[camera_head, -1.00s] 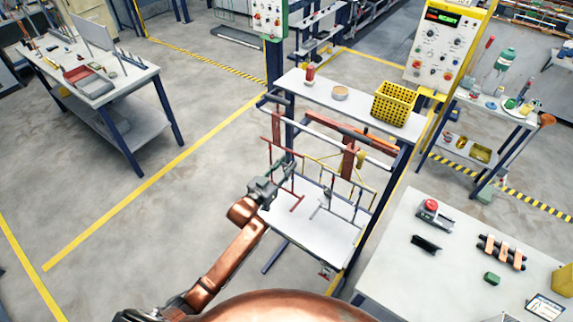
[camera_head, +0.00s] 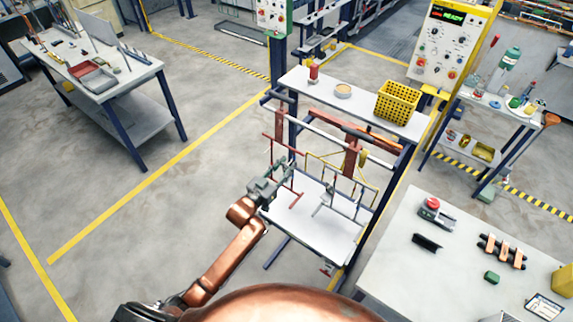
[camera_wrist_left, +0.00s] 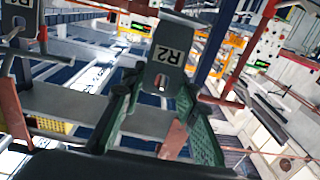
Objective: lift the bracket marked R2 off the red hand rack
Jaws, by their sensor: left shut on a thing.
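The grey bracket marked R2 (camera_wrist_left: 170,62) is between the green-padded fingers of my left gripper (camera_wrist_left: 160,98) in the left wrist view. The fingers are shut on it, and its label and a slot below it face the camera. Its top end overlaps the rack bars, and I cannot tell whether it still touches its hook. A similar plate marked R1 (camera_wrist_left: 17,22) hangs at the left edge. In the head view my left gripper (camera_head: 270,186) is at the near left side of the red hand rack (camera_head: 281,142) and hides part of it. My right gripper is not in view.
A yellow rack (camera_head: 322,160) hangs just right of the red one, under a white bar (camera_head: 325,130). A white table (camera_head: 395,265) stands at lower right. Floor left of the arm is clear.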

